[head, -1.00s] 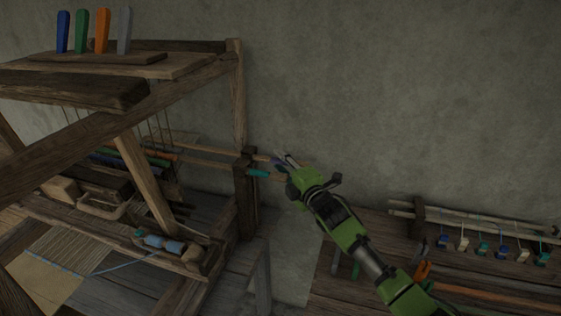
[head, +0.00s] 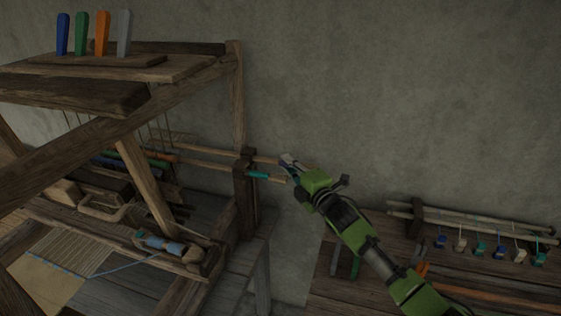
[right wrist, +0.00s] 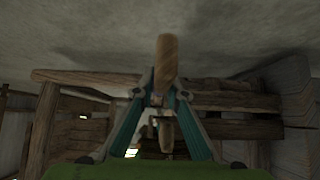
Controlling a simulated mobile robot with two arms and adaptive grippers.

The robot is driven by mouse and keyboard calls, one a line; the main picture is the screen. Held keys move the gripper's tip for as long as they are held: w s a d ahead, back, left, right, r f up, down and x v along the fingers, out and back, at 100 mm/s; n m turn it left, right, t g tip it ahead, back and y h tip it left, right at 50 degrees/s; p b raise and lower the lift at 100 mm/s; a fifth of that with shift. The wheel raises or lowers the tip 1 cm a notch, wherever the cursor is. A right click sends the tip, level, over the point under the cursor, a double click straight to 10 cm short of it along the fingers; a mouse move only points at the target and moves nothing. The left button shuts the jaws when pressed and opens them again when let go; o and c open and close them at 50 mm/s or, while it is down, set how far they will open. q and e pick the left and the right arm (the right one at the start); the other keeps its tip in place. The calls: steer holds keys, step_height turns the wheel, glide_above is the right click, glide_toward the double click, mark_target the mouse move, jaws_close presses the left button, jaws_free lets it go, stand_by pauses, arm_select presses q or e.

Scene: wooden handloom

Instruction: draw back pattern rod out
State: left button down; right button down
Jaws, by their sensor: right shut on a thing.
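Two wooden rods run out to the right through the loom's dark side post (head: 243,190). The back pattern rod (head: 266,160) is the upper one in the head view; the lower rod (head: 262,175) carries a teal band and has a bare end. My right gripper (head: 287,162) is shut on the back rod near its outer end, right of the post. In the right wrist view the rod's round wooden end (right wrist: 166,58) stands up between the two teal-sided fingers. The rod's inner part lies within the loom, partly hidden by the frame. My left gripper is not in view.
The loom frame (head: 190,95) fills the left. A side bench (head: 375,240) at lower right holds a rack of rods (head: 470,220) with several coloured tags. Bare wall is behind, with a floor gap between loom and bench.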

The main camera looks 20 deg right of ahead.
steer(key=s+d+p, duration=0.2)
steer(key=s+d, duration=0.8)
steer(key=d, duration=0.5)
steer(key=shift+s+d, duration=0.3)
steer(key=shift+d, duration=0.05)
steer(key=shift+f, duration=0.15)
steer(key=c, duration=2.1)
jaws_free()
steer(key=shift+d, duration=0.1)
steer(key=shift+o, duration=0.4)
steer(key=shift+s+d, duration=0.15)
steer(key=shift+s, duration=0.05)
steer(key=s+d, duration=0.2)
steer(key=s, duration=0.9)
steer(key=shift+s+d, duration=0.15)
steer(key=shift+s, duration=0.25)
